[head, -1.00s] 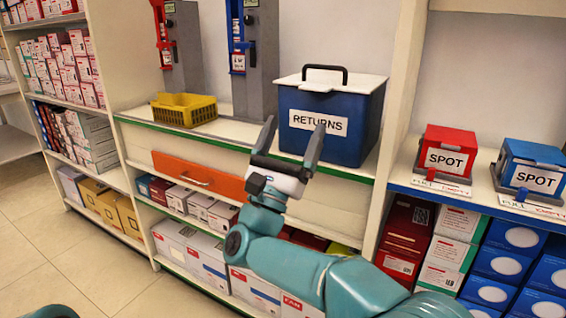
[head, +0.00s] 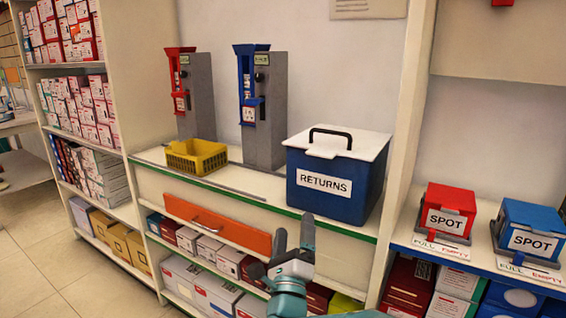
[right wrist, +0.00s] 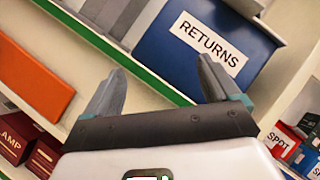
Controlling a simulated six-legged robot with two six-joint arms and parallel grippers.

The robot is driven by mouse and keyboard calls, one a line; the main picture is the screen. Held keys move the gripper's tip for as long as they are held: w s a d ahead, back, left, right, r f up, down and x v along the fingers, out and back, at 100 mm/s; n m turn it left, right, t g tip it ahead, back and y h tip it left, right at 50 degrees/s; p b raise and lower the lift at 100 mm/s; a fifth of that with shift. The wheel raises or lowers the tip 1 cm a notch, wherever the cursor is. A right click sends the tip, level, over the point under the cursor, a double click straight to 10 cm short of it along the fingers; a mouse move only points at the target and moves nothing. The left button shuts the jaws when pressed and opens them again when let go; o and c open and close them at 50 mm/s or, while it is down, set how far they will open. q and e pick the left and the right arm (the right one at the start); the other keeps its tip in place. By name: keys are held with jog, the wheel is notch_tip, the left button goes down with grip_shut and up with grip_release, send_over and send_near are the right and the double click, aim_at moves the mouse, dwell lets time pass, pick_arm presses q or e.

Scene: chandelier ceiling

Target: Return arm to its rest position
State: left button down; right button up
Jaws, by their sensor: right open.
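My right gripper (head: 294,236) is in the lower middle of the head view, in front of the shelf unit and below the blue RETURNS bin (head: 338,190). Its two fingers are apart with nothing between them. In the right wrist view the open fingers (right wrist: 165,88) point toward the green-edged shelf, with the RETURNS bin (right wrist: 190,62) beyond them. The gripper looks apart from the shelf and the bin. Most of my right arm is below the head picture. My left gripper is not in view.
An orange drawer front (head: 217,224) is left of the gripper. A yellow basket (head: 196,158) and two grey dispensers, one with red (head: 195,95) and one with blue parts (head: 262,105), stand on the shelf. Red (head: 447,212) and blue (head: 530,232) SPOT boxes stand at right.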

jog(key=s+d+f+n+g+y+p, duration=0.2)
jog(key=s+d+f+n+g+p, duration=0.1)
jog(key=f+n+g+p, duration=0.3)
jog(key=s+d+f+n+g+y+p, duration=0.3)
jog(key=s+f+n+g+p, duration=0.15)
jog(key=f+n+p, duration=0.35)
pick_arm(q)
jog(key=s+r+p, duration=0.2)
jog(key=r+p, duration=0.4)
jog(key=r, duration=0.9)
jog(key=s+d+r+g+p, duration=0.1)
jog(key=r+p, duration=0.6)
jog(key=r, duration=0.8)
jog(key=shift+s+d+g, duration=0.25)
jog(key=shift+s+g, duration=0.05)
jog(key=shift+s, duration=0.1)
pick_arm(e)
jog(key=s+d+n+g+y, duration=0.1)
jog(key=s+d+n+g, duration=0.2)
jog(key=s+n+g, duration=0.8)
jog(key=s+g, duration=0.1)
jog(key=s, duration=1.6)
jog(key=shift+s+d+y, duration=0.15)
jog(key=shift+s+y, duration=0.1)
jog(key=shift+y, duration=0.15)
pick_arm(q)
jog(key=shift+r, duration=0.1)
pick_arm(e)
jog(key=shift+f, duration=0.1)
